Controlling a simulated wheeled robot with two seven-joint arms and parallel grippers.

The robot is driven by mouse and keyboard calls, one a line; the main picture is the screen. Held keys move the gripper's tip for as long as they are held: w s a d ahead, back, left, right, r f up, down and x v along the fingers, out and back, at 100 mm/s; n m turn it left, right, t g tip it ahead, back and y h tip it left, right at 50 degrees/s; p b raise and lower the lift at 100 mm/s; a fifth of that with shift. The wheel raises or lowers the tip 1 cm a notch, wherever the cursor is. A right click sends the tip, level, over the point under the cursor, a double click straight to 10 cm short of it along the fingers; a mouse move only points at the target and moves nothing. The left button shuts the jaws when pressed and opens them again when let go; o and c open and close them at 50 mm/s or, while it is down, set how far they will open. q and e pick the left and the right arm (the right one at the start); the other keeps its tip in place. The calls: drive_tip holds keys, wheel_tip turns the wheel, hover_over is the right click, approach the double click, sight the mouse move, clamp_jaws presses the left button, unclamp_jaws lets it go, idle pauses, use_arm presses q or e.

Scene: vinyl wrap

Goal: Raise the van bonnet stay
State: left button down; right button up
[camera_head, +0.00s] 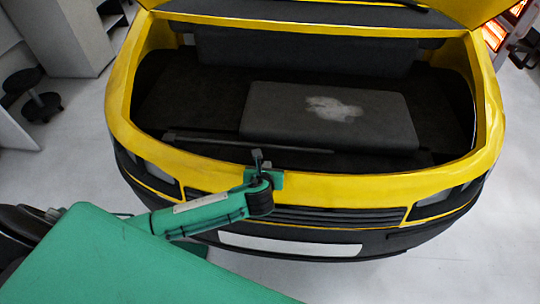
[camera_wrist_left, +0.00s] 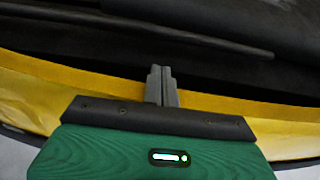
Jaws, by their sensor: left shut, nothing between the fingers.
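The yellow van's engine bay (camera_head: 170,95) is open, with the bonnet (camera_head: 330,12) up along the top of the head view. A thin dark stay rod (camera_head: 250,145) lies low along the front of the bay, behind the yellow front edge. It also shows in the left wrist view (camera_wrist_left: 180,38), ahead of the fingers and apart from them in the picture. My left gripper (camera_head: 258,160) is at the yellow front edge, near the rod's left half. In the left wrist view its fingers (camera_wrist_left: 161,75) are together and empty. My right gripper is not in view.
A dark grey engine cover (camera_head: 330,115) with a pale mark fills the middle of the bay. The van's grille (camera_head: 330,216) and bumper are below the front edge. A black stool (camera_head: 35,95) and white cabinet (camera_head: 70,35) stand at the left. Pale floor is clear between them and the van.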

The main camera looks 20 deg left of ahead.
sight(252, 145)
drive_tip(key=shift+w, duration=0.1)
use_arm(q)
drive_tip(key=x, duration=1)
drive_tip(key=shift+p, duration=0.3)
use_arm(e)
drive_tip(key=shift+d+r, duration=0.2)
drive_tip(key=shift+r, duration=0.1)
